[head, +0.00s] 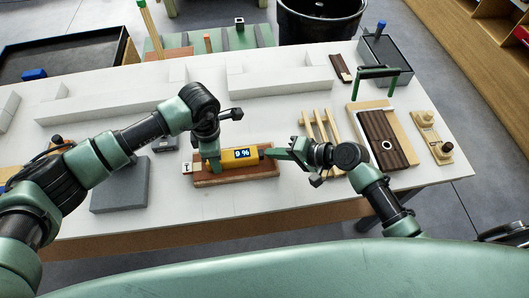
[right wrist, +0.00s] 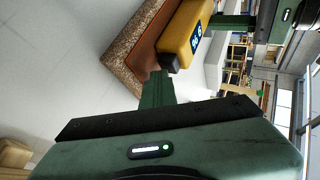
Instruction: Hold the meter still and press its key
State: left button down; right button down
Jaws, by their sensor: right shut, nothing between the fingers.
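A grey slab (head: 120,187) lies left of the board. A slatted wooden rack (head: 318,130) and a dark striped veneer panel (head: 388,138) lie to the right. White blocks (head: 285,82) stand behind. The table's front strip (head: 270,212) is clear.

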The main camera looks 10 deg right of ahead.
jog(key=shift+d, duration=0.8)
jog(key=shift+d, duration=2.5)
pick_arm(q)
jog(key=c, duration=0.7)
grip_release()
